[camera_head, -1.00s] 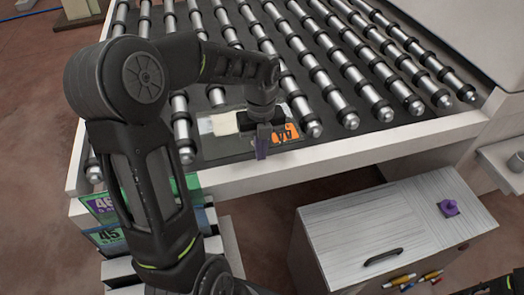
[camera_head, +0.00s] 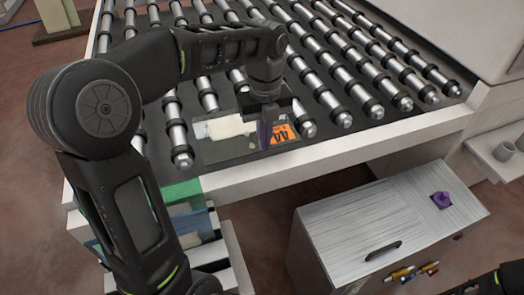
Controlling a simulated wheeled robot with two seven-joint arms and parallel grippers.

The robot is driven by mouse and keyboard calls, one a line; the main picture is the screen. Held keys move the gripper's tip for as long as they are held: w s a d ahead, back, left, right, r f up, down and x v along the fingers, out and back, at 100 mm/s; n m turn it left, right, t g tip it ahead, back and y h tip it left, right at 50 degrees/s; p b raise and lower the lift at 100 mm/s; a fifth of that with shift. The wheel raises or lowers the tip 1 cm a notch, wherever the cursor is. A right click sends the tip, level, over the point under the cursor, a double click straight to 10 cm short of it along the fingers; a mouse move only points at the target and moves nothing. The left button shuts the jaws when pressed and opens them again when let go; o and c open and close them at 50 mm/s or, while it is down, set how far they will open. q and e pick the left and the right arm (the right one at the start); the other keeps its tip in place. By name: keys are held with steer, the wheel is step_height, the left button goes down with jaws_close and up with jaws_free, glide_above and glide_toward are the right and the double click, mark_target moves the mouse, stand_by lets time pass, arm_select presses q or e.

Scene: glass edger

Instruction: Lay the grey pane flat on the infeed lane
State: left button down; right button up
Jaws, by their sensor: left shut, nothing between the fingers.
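A see-through greyish pane (camera_head: 232,143) with an orange label (camera_head: 282,136) and a pale patch (camera_head: 225,126) lies flat at the near edge of the roller lane (camera_head: 360,146). I take it for the grey pane; its tint is hard to tell. My left gripper (camera_head: 265,136) points down over its right part, beside the orange label, with purple fingers shut and empty. Whether the fingertips touch the pane I cannot tell. The gripper and wrist hide part of the pane. My right gripper is out of view.
A rack with upright panes (camera_head: 196,225), one green-edged (camera_head: 182,191), stands at the lane's near left, partly behind my left arm.

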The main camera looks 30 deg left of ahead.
arm_select(q)
steer(key=shift+d+r, duration=0.1)
steer(key=shift+r, duration=0.3)
steer(key=s+a+n+b, duration=0.1)
steer(key=s+a+n, duration=0.1)
steer(key=n, duration=1.5)
steer(key=s+a+n+b, duration=0.2)
steer(key=s+n, duration=0.3)
steer(key=n, duration=1.3)
steer(key=shift+a+n+t, duration=0.3)
steer(key=shift+a, duration=0.25)
steer(key=shift+f, duration=0.15)
